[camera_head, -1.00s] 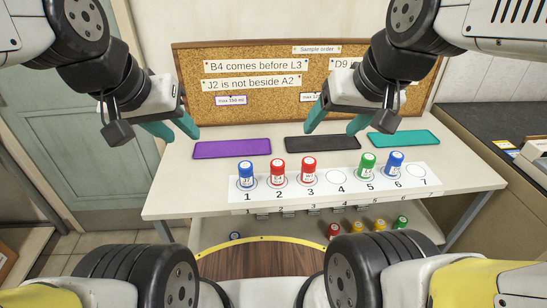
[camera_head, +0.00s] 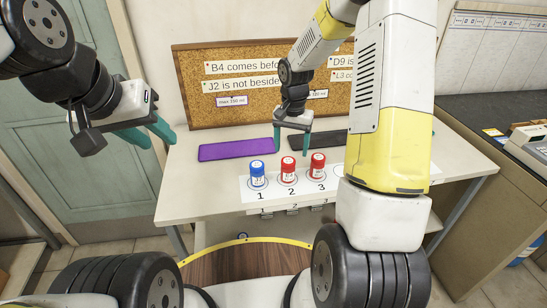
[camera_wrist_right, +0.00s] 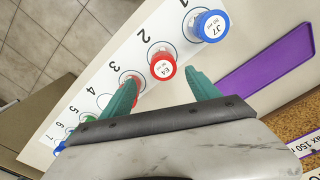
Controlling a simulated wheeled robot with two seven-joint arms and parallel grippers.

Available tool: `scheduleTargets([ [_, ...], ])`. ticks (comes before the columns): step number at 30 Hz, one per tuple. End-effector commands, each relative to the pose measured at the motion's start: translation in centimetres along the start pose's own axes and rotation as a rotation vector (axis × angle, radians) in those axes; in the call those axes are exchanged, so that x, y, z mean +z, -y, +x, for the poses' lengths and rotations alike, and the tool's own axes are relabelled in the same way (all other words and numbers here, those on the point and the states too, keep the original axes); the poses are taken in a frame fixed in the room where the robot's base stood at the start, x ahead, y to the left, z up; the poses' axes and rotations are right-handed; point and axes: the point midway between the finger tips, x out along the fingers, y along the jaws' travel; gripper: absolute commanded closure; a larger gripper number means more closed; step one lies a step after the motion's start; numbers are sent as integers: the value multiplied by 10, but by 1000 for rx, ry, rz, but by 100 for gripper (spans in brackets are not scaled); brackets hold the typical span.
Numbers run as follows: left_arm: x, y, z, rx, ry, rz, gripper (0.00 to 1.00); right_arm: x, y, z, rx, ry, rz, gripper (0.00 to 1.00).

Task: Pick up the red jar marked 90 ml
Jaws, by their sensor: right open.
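Two red jars stand upright on the numbered strip, the red jar at spot 2 (camera_head: 288,172) and the red jar at spot 3 (camera_head: 317,167). The volume marks are too small to read, so I cannot tell which says 90 ml. In the right wrist view the spot 2 jar (camera_wrist_right: 162,66) shows between the fingers, farther off than their tips; the spot 3 jar (camera_wrist_right: 131,79) is mostly hidden behind one finger. My right gripper (camera_head: 292,148) is open and empty, just behind and above the red jars. My left gripper (camera_head: 160,141) is open and empty, left of the table.
A blue jar (camera_head: 257,174) stands at spot 1, beside the red ones. My right arm hides the strip's right part in the head view.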

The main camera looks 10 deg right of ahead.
Motion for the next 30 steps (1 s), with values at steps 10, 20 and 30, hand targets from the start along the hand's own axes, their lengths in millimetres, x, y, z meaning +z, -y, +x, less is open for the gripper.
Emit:
scheduleTargets([
  [10,0,0,0,0,0,0,64,-4,3,43,12,26,27,30],
  [20,0,0,0,0,0,0,64,0,2,88,11,26,27,30],
  [30,0,0,0,0,0,0,64,-1,2,101,9,23,27,30],
])
